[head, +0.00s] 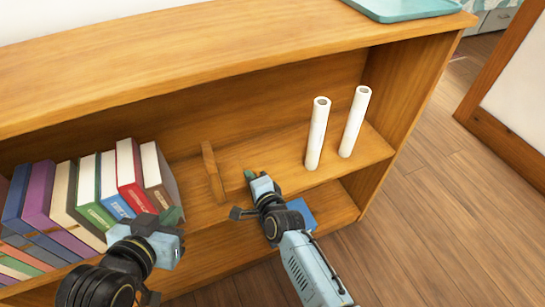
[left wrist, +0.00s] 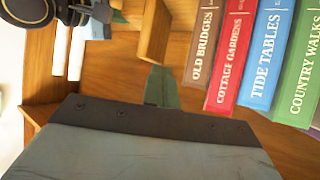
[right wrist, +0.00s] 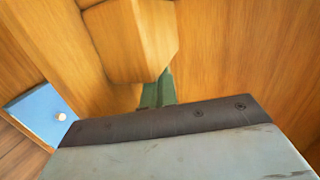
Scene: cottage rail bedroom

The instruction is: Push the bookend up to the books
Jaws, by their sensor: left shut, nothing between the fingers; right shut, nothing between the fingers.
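The wooden bookend (head: 213,175) stands on the shelf, with a gap between it and the brown book (head: 160,176) at the right end of the leaning row. It also shows in the left wrist view (left wrist: 154,32) and close up in the right wrist view (right wrist: 132,40). My right gripper (head: 250,176) is shut and empty, just to the right of the bookend; I cannot tell if they touch. My left gripper (head: 174,216) is shut and empty, in front of the row's right end. Its green fingertips (left wrist: 162,88) show near "Old Bridges".
Two white tubes (head: 317,135) stand upright at the right of the shelf (head: 372,150). A teal tray (head: 400,8) lies on top of the bookcase. A blue object (head: 300,214) is lower down, behind my right arm. Open floor is at the right.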

